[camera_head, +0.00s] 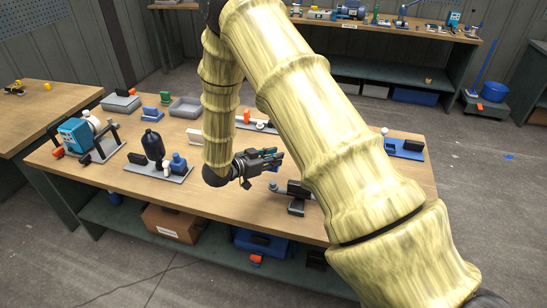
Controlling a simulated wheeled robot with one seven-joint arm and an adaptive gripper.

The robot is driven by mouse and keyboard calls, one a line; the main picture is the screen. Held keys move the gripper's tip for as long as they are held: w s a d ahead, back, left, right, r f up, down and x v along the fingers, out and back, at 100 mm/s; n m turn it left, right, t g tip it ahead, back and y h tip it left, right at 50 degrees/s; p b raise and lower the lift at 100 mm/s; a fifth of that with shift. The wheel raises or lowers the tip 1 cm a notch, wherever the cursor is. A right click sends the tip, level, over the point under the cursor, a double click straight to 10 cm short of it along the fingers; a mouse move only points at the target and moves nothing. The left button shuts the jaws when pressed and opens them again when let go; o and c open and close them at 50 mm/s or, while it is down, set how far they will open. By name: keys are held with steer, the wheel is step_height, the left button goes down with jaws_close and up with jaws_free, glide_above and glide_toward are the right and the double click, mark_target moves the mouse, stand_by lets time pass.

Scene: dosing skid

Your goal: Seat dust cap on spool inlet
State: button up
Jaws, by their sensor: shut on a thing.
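My gripper (273,159) is above the workbench, pointing right, with its dark fingers and teal parts closed together. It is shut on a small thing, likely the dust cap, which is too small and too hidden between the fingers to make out. A dark grey spool-like fitting (297,190) stands on a small base, just below and to the right of my gripper. A lighter grey rounded end (274,186) shows at its left. The gripper appears apart from this fitting. My arm hides part of the fitting's right side.
The workbench (225,208) carries a black bottle and blue container on a grey plate (160,172), a blue device (75,134) at left, grey trays (185,107) behind, and a blue-based fixture (405,149) at right. The front of the bench is clear. My arm hides its right middle.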

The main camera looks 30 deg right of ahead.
steer(key=b, duration=0.3)
glide_above(273, 182)
steer(key=shift+a+f, duration=0.1)
steer(key=shift+f, duration=2.8)
steer(key=shift+f+b, duration=0.45)
steer(key=shift+f, duration=0.95)
steer(key=o, duration=0.9)
steer(key=v, duration=1.2)
steer(key=shift+s, duration=0.1)
steer(key=shift+a+f, duration=0.1)
